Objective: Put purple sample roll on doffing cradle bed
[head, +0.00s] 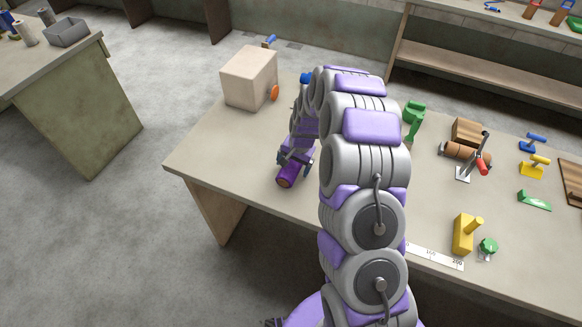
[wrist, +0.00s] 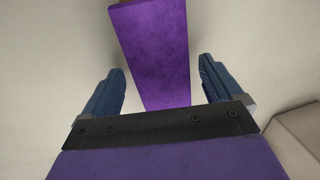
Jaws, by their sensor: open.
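In the wrist view the roll (wrist: 155,55) runs lengthwise between the two blue fingers, with pale gaps on both sides. My gripper (head: 296,160) is open right over the roll; the wrist view also shows my gripper (wrist: 158,85) with its fingers apart. Contact is not visible. I cannot tell for sure which thing is the doffing cradle bed; my arm hides part of the bench.
A large beige box (head: 249,78) stands at the back left of the bench. Right of my arm are a brown cylinder (head: 462,150), a red-handled lever (head: 480,160), a yellow block (head: 463,234) and a green knob (head: 488,248). The bench's left front corner is clear.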

